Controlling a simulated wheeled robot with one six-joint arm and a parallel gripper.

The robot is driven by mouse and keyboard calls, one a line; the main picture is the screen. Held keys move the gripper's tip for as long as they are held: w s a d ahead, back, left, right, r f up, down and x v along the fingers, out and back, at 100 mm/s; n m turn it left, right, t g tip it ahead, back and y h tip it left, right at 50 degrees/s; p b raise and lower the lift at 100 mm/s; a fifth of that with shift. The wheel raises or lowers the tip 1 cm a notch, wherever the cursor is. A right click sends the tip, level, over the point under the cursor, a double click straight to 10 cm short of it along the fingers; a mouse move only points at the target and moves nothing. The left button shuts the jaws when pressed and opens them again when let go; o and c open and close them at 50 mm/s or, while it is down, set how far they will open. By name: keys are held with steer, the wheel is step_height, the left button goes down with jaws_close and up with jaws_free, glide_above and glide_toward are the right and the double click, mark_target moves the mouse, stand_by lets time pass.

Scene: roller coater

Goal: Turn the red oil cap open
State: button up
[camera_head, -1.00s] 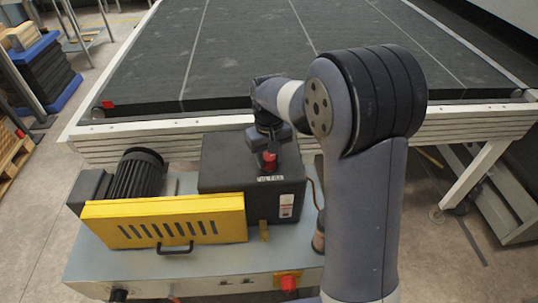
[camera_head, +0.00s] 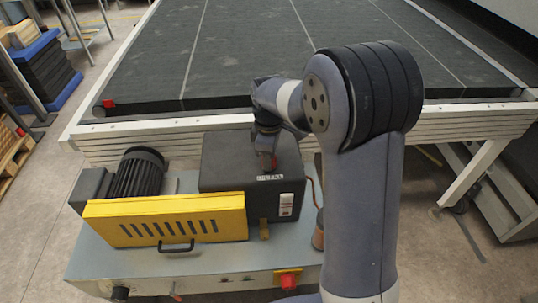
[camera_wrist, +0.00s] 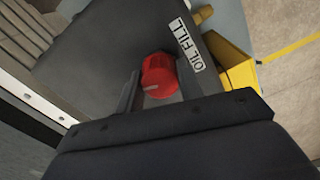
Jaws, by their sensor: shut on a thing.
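The red oil cap (camera_wrist: 159,75) sits on top of the dark box (camera_wrist: 95,45), beside the white "OIL FILL" label (camera_wrist: 189,46). My gripper (camera_wrist: 158,84) is shut on the cap, with one finger on each side of it. A pale mark shows on the cap's near side. In the head view my gripper (camera_head: 267,152) points down at the box (camera_head: 225,160), and only a sliver of the red cap (camera_head: 274,162) shows past the fingers. Whether the cap is loose cannot be told.
A yellow guard (camera_head: 165,220) with a black handle and a black motor (camera_head: 138,173) stand left of the box. A red button (camera_head: 288,281) is on the front panel. The wide dark conveyor bed (camera_head: 240,50) lies behind. A copper-coloured part (camera_head: 318,240) stands right of the box.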

steer(key=n, duration=0.6)
steer(key=shift+n, duration=0.3)
stand_by(0.4)
steer(key=o, duration=1)
step_height(320, 180, up, 11)
steer(key=shift+f, duration=0.1)
steer(key=shift+f, duration=0.15)
step_height(320, 180, down, 10)
steer(key=shift+f, duration=0.25)
